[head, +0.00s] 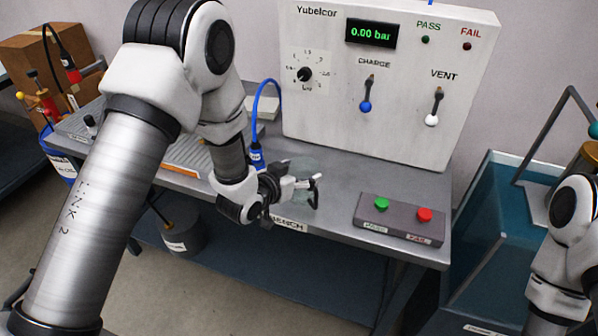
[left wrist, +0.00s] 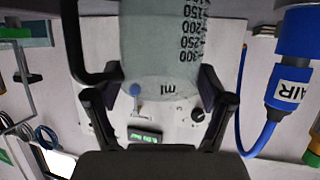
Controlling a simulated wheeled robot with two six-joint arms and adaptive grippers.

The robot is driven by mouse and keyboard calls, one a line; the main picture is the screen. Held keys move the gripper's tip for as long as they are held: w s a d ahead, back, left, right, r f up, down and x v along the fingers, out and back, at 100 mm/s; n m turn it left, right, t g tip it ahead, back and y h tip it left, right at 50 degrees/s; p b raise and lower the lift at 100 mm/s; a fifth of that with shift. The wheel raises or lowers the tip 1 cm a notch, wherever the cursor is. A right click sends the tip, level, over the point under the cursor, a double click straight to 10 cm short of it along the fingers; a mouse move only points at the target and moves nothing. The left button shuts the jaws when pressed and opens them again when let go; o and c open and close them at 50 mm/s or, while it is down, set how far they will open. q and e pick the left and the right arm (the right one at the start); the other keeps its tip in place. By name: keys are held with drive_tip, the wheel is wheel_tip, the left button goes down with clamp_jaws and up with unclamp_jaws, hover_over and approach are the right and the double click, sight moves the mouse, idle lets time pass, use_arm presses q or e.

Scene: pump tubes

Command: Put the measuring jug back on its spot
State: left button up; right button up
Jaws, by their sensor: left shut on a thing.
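The measuring jug (head: 305,168) is clear and hard to see against the grey bench in the head view; its dark handle (head: 316,190) shows at its near right. In the left wrist view the jug (left wrist: 155,45) fills the top middle, with black ml markings and its black handle at left. My left gripper (head: 298,184) is shut on the jug, with its fingers on both sides of the jug (left wrist: 160,88) in the wrist view. I cannot tell whether the jug's base touches the bench. No marked spot for it can be made out. My right gripper is out of view.
The bench (head: 335,220) carries a white test panel (head: 390,95) reading 0.00 bar at the back. A grey button box (head: 400,218) with green and red buttons stands right of the jug. A blue hose fitting (head: 256,158) stands left. A teal tank (head: 500,215) is at right.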

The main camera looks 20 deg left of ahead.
use_arm(q)
drive_tip(key=o, duration=1)
drive_tip(key=shift+w+f, duration=0.1)
drive_tip(key=shift+o, duration=0.2)
